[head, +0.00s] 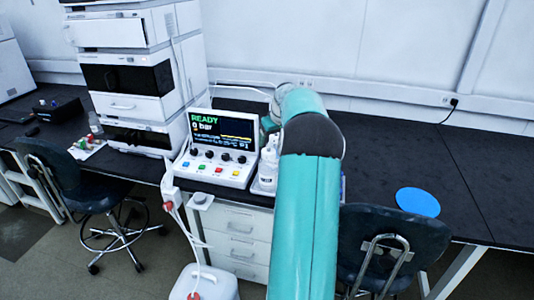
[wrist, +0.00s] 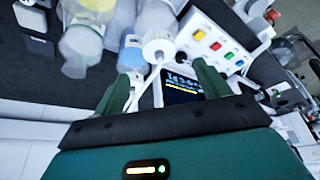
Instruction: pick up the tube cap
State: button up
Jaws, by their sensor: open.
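A white round cap with a thin white tube running from it, which looks like the tube cap (wrist: 159,47), shows in the wrist view just beyond my fingertips. My gripper (wrist: 163,72) is open, with one green finger at each side of the tube and nothing clearly held between them. I cannot tell whether a finger touches the cap or tube. In the head view my teal arm hides the gripper and the cap. A white bottle (head: 268,165) stands partly hidden at the arm's left side.
A control box (head: 215,172) with a lit screen stands close left of the bottle. Clear bottles (wrist: 80,45) crowd the left in the wrist view. An instrument stack (head: 125,75) rises farther left. A blue disc (head: 418,202) lies on the otherwise clear right bench.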

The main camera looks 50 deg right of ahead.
aim_at(269, 151)
jog(key=x, duration=0.7)
jog(key=shift+f, duration=0.35)
jog(key=c, duration=1.1)
jog(key=shift+o, duration=0.2)
jog(key=shift+r, duration=0.1)
